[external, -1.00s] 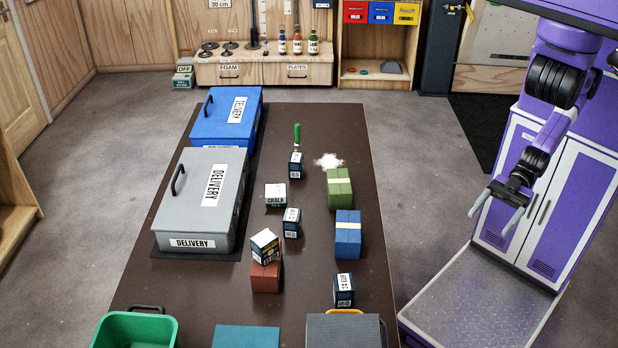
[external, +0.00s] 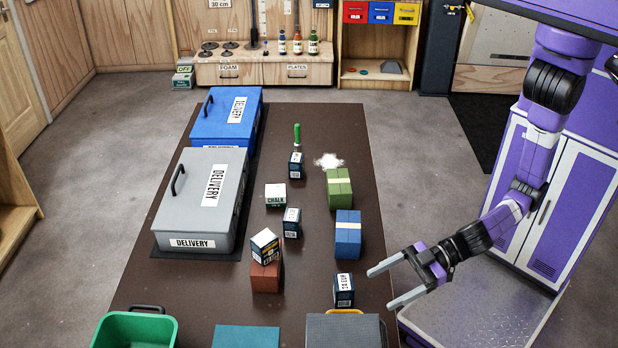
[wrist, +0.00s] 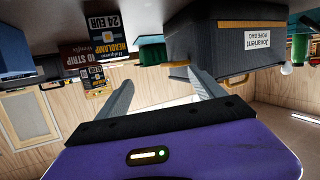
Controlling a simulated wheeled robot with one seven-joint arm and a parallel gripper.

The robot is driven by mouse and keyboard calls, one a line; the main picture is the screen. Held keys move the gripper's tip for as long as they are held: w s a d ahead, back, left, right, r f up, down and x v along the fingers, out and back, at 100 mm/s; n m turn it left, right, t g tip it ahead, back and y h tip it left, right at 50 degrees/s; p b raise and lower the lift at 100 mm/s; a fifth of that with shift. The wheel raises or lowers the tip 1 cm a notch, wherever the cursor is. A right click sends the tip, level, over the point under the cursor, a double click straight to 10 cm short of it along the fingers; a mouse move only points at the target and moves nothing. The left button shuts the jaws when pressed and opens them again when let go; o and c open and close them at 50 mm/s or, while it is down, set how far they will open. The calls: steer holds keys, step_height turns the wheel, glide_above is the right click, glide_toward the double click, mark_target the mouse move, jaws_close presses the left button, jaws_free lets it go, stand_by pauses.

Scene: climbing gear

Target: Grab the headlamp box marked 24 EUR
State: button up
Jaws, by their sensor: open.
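The headlamp box marked 24 EUR (wrist: 106,36) shows in the wrist view at upper left, dark blue with an orange band, in an upside-down picture. It seems to be the small dark box with a white top label (external: 344,289) standing on the table's right side in the external view; its price is hard to read there. My gripper (external: 381,288) is open and empty, just right of that box and apart from it, fingers pointing left towards it. In the wrist view the box lies beyond and left of my fingers (wrist: 160,78).
A similar box (external: 265,245) sits on a red-brown block (external: 266,277). Other dark boxes (external: 291,222) (external: 296,165) stand farther back. A blue block (external: 347,234) is behind the near box; a dark grey rope bag (external: 345,332) is in front. Grey and blue delivery crates (external: 190,215) (external: 215,122) stand left.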

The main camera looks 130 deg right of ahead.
mark_target(344, 285)
steer(key=d+f+m+g+h, duration=0.1)
steer(key=s+d+f+m+g+h, duration=0.1)
steer(key=d, duration=0.1)
steer(key=d+f+m+g+h, duration=0.1)
steer(key=d+f+m, duration=0.1)
steer(key=shift+s+d+g, duration=0.25)
steer(key=shift+s+g, duration=0.05)
steer(key=shift+s, duration=0.1)
steer(key=shift+d+f, duration=0.1)
steer(key=shift+d, duration=0.05)
steer(key=p+x, duration=0.1)
steer(key=x, duration=0.2)
steer(key=p+x, duration=0.1)
steer(key=x, duration=0.2)
steer(key=shift+w+d, duration=0.2)
steer(key=shift+d, duration=0.15)
steer(key=shift+w+d+f, duration=0.15)
steer(key=shift+w+d, duration=0.1)
steer(key=shift+w, duration=0.05)
steer(key=c, duration=1.6)
steer(key=shift+o, duration=0.2)
